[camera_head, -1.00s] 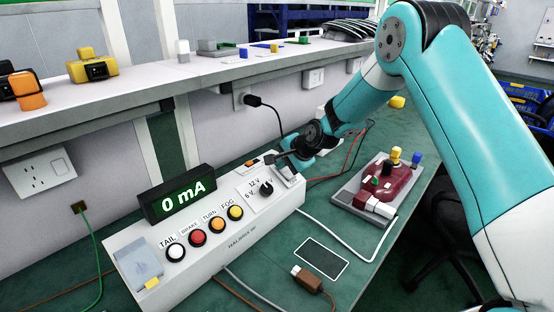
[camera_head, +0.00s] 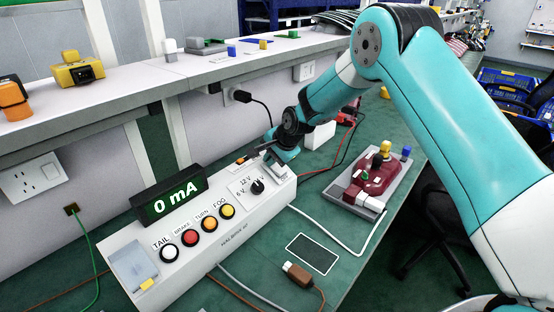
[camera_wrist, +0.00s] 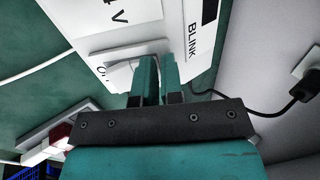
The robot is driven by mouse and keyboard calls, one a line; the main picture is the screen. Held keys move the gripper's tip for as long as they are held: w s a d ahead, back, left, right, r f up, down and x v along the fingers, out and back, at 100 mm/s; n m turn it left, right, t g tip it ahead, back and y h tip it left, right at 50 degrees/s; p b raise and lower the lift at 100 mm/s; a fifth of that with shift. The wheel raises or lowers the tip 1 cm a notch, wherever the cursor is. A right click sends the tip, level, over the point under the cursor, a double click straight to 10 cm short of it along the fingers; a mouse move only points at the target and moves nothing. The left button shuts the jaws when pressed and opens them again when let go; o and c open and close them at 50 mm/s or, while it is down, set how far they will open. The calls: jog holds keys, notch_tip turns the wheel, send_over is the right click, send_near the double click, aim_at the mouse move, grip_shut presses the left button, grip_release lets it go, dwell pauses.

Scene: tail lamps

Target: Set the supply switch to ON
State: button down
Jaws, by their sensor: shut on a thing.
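The white power supply box (camera_head: 215,240) stands on the green bench and its display (camera_head: 172,200) reads 0 mA. My gripper (camera_head: 264,153) is low over the far right end of its top, beyond the voltage knob (camera_head: 257,187). In the wrist view, my gripper's two teal fingers (camera_wrist: 159,80) point down at the box with a narrow gap between them. They are at the light supply switch (camera_wrist: 122,76), beside a partly covered label starting with "O". The fingers hide the part they grip and the switch's exact position.
An orange rocker (camera_head: 240,160) sits close to the gripper, and "BLINK" is printed on the box in the wrist view. A red lamp (camera_head: 376,176) on a grey plate stands at right. A black cable (camera_head: 262,105) hangs from the wall behind. A brown plug (camera_head: 298,272) lies in front.

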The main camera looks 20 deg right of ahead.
aim_at(278, 171)
jog(key=shift+f, duration=0.45)
jog(key=shift+s+d+f, duration=0.25)
jog(key=shift+s+d, duration=0.15)
jog(key=shift+s, duration=0.15)
jog(key=shift+s+d+r, duration=0.1)
jog(key=shift+r, duration=0.05)
jog(key=r+p, duration=0.2)
jog(key=r, duration=0.1)
jog(key=r+p, duration=0.1)
jog(key=r, duration=0.1)
jog(key=shift+s+d, duration=0.25)
jog(key=shift+s, duration=0.05)
jog(key=b+v, duration=0.2)
jog(key=v, duration=0.7)
jog(key=shift+a+r, duration=0.15)
jog(key=shift+r, duration=0.2)
jog(key=shift+w, duration=0.15)
